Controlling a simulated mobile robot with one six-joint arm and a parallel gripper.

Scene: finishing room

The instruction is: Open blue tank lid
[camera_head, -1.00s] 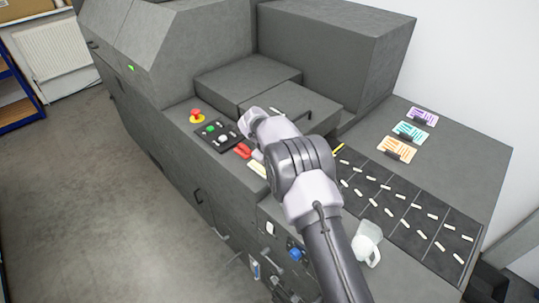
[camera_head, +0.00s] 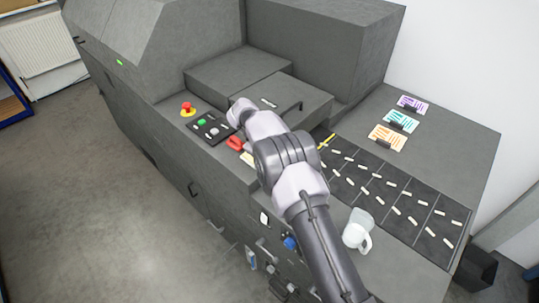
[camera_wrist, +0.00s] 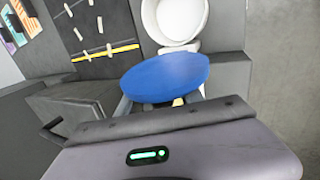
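A round blue disc (camera_wrist: 165,77), which looks like the blue lid, fills the middle of the wrist view right in front of my gripper (camera_wrist: 162,101). My fingers show at both sides under its edge and appear closed on it; the disc hides the fingertips. A small pale piece (camera_wrist: 178,101) shows just below it. In the head view my arm hides the gripper and the disc. No open tank mouth can be made out. A blue knob (camera_head: 290,243) sits on the machine's front face.
A black mat (camera_head: 405,195) with several white pieces and a yellow pencil (camera_head: 326,142) lies on the machine top. A white mug (camera_head: 357,230) stands near the front edge. A red stop button (camera_head: 187,108) and switch panel (camera_head: 211,128) are left of my arm.

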